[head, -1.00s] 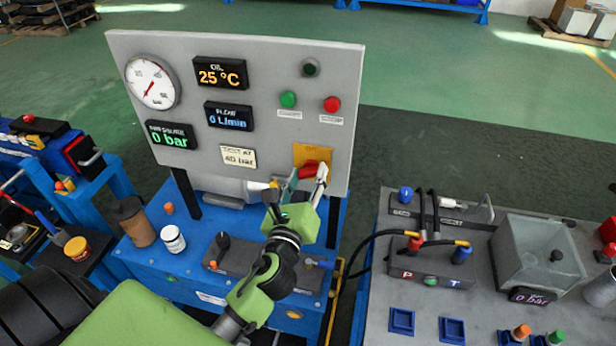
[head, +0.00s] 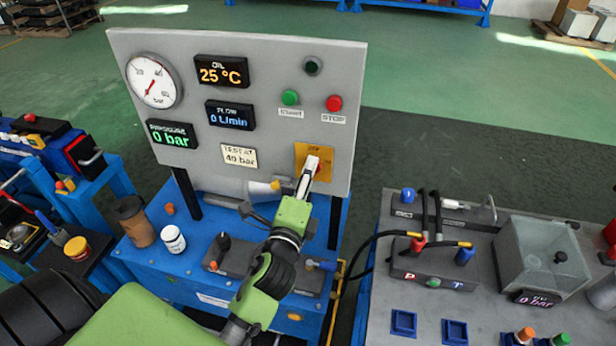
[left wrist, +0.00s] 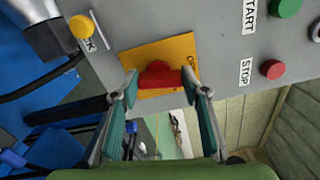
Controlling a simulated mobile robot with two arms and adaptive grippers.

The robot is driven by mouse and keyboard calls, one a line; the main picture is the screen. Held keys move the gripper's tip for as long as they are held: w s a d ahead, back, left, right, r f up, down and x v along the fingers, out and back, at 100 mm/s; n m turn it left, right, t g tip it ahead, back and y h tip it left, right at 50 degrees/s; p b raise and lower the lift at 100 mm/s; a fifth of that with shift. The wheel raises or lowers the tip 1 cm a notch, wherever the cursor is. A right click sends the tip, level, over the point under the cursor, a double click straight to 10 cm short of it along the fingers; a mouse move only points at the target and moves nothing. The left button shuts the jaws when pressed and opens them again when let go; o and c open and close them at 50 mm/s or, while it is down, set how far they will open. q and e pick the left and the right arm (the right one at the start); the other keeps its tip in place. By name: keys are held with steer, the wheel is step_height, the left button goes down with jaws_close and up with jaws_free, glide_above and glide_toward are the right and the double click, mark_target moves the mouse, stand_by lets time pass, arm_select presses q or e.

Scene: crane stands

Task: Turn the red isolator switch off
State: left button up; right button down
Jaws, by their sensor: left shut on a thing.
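The red isolator switch (left wrist: 160,75) sits on a yellow plate (head: 302,152) at the lower right of the grey panel. In the left wrist view its handle lies between my two fingertips, its long side running from one finger to the other, which is upright on the panel. My left gripper (head: 312,168) is shut on it, with a finger at each end (left wrist: 160,84). In the head view the gripper hides most of the red handle. Lettering on the plate's upper edge starts with an O; the rest is hard to read. My right gripper is out of view.
Green start (head: 290,97) and red stop (head: 334,103) buttons sit just above the switch. A dark lamp (head: 312,66) is higher up. A cup (head: 135,220) and white jar (head: 173,240) stand on the blue bench.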

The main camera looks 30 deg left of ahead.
arm_select(q)
steer(key=shift+n, duration=1.1)
steer(key=o, duration=1.1)
steer(key=shift+a, duration=0.1)
